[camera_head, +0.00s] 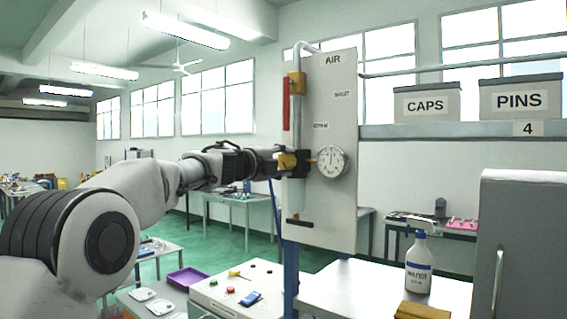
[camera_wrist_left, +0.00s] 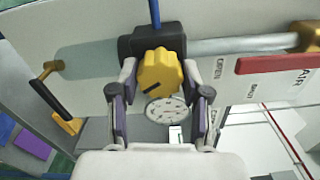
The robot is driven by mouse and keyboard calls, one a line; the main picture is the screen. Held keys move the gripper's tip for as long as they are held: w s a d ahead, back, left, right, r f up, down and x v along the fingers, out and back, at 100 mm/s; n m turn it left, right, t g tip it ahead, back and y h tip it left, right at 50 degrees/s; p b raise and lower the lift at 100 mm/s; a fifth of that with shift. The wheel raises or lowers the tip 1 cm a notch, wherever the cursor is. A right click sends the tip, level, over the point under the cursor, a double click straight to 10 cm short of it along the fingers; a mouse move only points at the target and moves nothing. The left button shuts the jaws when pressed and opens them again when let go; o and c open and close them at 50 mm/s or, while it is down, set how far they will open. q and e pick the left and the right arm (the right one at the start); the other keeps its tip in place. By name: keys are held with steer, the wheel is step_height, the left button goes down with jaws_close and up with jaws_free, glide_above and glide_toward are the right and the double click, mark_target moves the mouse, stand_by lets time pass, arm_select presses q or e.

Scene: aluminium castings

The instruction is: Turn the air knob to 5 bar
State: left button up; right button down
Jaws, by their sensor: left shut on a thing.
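The yellow air knob (camera_head: 288,161) sits on a dark block at the left edge of the white AIR panel (camera_head: 337,85). In the left wrist view the lobed yellow knob (camera_wrist_left: 158,68) has a dark mark near its lower left. My left gripper (camera_wrist_left: 160,78) has its fingers on both sides of the knob and is shut on it; its arm comes in from the left in the head view. The round gauge (camera_head: 331,161) is beside the knob, and its face (camera_wrist_left: 167,111) also shows between the fingers. The needle is too small to read surely. My right gripper is not in view.
A red handle (camera_head: 286,117) stands along the pipe above the knob. A white bottle (camera_head: 419,262) and a brown block (camera_head: 423,311) are on the table at right.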

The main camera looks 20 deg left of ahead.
arm_select(q)
steer(key=o, duration=1.1)
steer(key=shift+w, duration=0.1)
steer(key=v, duration=1.1)
steer(key=shift+s, duration=0.4)
steer(key=shift+f, duration=0.1)
